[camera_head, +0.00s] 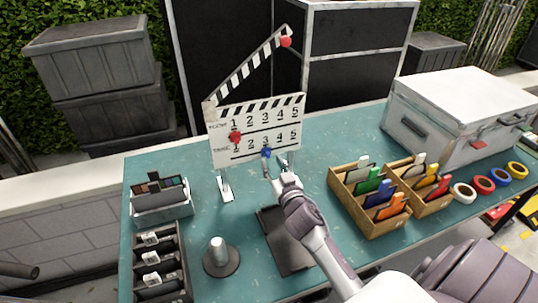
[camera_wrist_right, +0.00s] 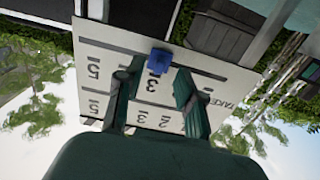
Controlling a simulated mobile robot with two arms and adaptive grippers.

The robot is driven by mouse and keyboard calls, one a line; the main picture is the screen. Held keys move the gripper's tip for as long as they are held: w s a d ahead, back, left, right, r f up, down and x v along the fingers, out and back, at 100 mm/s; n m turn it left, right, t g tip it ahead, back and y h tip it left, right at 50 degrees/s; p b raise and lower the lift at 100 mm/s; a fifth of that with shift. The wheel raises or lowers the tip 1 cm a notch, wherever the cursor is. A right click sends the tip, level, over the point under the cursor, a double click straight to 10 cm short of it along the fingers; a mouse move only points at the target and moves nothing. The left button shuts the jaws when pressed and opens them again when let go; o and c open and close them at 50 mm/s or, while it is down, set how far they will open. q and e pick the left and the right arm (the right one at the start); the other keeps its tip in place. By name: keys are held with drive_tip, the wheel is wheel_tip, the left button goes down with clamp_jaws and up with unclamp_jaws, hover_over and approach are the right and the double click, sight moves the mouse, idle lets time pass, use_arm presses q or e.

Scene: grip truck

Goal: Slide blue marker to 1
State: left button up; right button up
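The white clapperboard (camera_head: 262,112) stands on the teal table with its striped stick raised. It has two rows of numbers from 1 to 5. The blue marker (camera_head: 266,152) sits on the lower track, below about the 3 of the lower row. A red marker (camera_head: 235,137) is on the upper track near 1. My right gripper (camera_head: 274,160) is in front of the board at the blue marker. In the right wrist view, the blue marker (camera_wrist_right: 158,62) shows between the tips of its parted fingers (camera_wrist_right: 155,82); contact cannot be told. My left gripper is out of view.
A grey round stand (camera_head: 221,262) and dark trays (camera_head: 185,262) are at left. A dark flat plate (camera_head: 275,253) lies below my right arm.

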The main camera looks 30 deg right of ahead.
sight(269, 157)
drive_tip(key=x, duration=0.3)
drive_tip(key=shift+r, duration=0.15)
drive_tip(key=shift+w, duration=0.3)
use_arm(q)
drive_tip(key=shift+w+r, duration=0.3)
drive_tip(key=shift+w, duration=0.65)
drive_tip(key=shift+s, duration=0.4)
use_arm(e)
clamp_jaws()
